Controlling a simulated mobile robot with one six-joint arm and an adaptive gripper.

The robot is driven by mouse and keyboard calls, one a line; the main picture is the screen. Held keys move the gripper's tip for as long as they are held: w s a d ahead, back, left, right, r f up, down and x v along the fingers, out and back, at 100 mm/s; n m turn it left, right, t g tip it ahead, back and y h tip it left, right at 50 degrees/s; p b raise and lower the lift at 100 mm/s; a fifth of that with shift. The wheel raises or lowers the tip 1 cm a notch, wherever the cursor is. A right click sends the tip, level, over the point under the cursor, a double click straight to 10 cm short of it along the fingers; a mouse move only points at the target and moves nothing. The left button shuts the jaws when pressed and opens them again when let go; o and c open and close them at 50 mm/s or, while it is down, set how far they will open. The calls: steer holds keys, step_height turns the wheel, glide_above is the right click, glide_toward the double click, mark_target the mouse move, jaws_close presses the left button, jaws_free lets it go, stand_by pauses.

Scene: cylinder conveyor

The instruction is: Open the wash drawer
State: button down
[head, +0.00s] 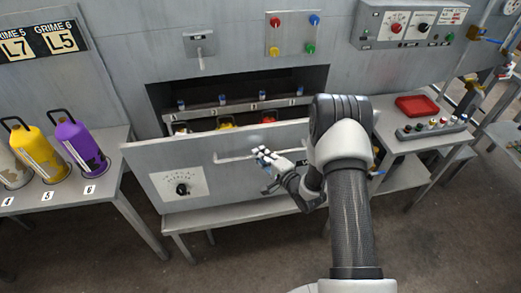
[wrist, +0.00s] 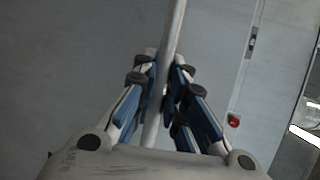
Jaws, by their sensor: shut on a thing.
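The wash drawer's wide grey front (head: 225,180) stands out from the machine's dark opening, so the drawer is at least partly open. Its pale bar handle (head: 232,159) runs across the front. My gripper (head: 267,158) is at the right part of this handle. In the wrist view the handle (wrist: 173,40) passes between the blue-padded fingers of my gripper (wrist: 162,88), which are shut on it. My arm hides the right end of the drawer front. Yellow and red things show just behind the front's top edge.
A left table (head: 60,200) holds yellow and purple canisters. A right bench (head: 400,145) holds a red tray (head: 417,105) and a rack of small coloured pieces (head: 432,128). A low grey bench (head: 230,213) stands under the drawer. A dial (head: 183,188) sits on the drawer front. Open floor lies in front.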

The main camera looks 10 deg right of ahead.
steer(key=shift+s, duration=0.5)
steer(key=c, duration=1.6)
jaws_free()
steer(key=shift+c, duration=0.2)
steer(key=v, duration=1.2)
steer(key=shift+r, duration=0.15)
